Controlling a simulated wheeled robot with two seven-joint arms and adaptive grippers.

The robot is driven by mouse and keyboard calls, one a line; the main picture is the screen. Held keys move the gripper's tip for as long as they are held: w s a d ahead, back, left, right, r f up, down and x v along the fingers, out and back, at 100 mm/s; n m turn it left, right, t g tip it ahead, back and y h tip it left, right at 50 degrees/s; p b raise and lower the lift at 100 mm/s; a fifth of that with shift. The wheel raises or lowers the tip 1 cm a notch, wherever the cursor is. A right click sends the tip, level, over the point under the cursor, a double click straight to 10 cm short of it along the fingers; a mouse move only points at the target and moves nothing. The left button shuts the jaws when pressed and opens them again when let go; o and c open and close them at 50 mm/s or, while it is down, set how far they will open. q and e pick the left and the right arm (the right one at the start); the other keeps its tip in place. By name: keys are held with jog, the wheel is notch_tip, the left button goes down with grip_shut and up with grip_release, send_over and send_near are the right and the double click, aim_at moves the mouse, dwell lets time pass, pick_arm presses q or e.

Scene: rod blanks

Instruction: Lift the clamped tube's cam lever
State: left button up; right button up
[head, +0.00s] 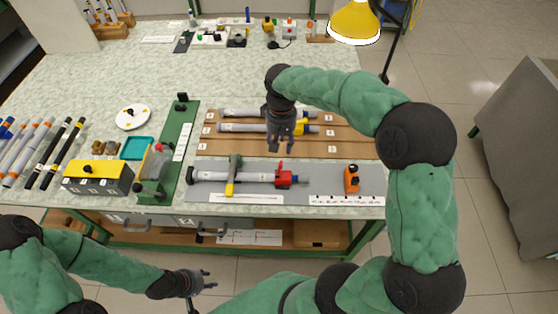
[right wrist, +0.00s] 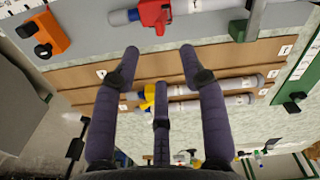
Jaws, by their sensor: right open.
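A grey-white tube (head: 255,177) lies on the grey mat. A green clamp (head: 235,163) stands across it, with a yellow lever (head: 230,188) hanging toward the front edge. A red piece (head: 285,179) is on the tube's right end. In the right wrist view the red piece (right wrist: 155,15), tube (right wrist: 200,7) and part of the clamp (right wrist: 252,20) show at the top. My right gripper (head: 282,136) is over the wooden rack behind the tube. Its fingers (right wrist: 160,60) are apart and empty. My left gripper (head: 207,280) is empty with fingers apart, in front of the table.
The wooden rack (head: 345,141) holds tubes, one with a yellow piece (head: 302,128). An orange block (head: 351,179) is right on the mat (head: 330,178). A green fixture (head: 155,175) and a yellow-topped box (head: 98,177) stand left. A lamp (head: 354,22) rises at the back right.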

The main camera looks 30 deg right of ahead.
aim_at(281, 163)
notch_tip(281, 163, down, 10)
jog(key=b, duration=0.2)
jog(key=shift+b, duration=0.4)
grip_shut()
